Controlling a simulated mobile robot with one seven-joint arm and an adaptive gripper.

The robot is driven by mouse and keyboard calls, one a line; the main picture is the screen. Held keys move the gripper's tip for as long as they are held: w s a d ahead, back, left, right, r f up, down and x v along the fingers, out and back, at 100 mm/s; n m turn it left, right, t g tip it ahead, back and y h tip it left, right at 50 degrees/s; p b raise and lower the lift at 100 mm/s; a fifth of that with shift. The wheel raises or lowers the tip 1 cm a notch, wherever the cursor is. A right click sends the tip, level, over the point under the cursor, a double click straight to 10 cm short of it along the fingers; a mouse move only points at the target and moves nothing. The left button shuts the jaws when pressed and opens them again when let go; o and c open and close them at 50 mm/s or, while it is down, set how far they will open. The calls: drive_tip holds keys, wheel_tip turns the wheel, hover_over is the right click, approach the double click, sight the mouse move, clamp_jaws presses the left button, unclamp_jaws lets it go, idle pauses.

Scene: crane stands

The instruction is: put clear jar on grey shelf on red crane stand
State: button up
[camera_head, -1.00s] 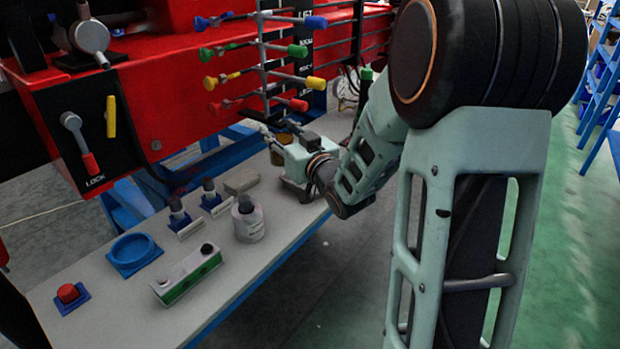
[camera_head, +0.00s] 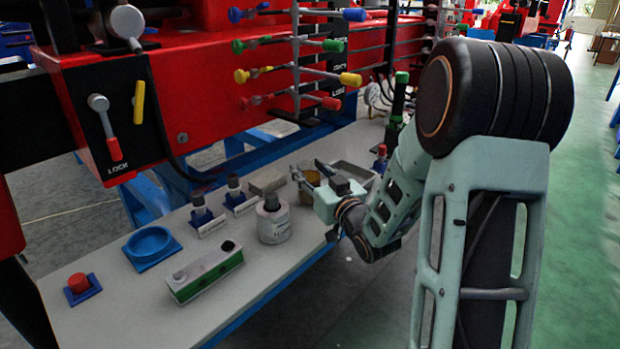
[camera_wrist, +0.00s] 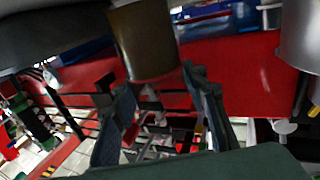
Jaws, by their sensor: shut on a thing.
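The grey shelf (camera_head: 110,300) is a long board on a blue frame, along the front of the red crane stand (camera_head: 215,95). My gripper (camera_head: 308,178) is over the far half of the shelf, near its front edge. It is shut on the clear jar (camera_head: 306,186), which looks amber-brown and is partly hidden by the fingers. In the wrist view the jar (camera_wrist: 145,42) shows as a brown cylinder between the fingertips (camera_wrist: 155,78). I cannot tell if its base touches the shelf.
On the shelf stand a white bottle (camera_head: 273,222), a green-and-white box (camera_head: 205,273), a blue ring holder (camera_head: 151,247), a red button (camera_head: 79,284) and a grey tray (camera_head: 353,174). Coloured levers (camera_head: 345,79) jut out above. Bare shelf shows between these items.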

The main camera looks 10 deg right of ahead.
drive_tip(key=shift+f, duration=0.5)
drive_tip(key=shift+f, duration=0.2)
drive_tip(key=o, duration=1.4)
drive_tip(key=shift+o, duration=0.2)
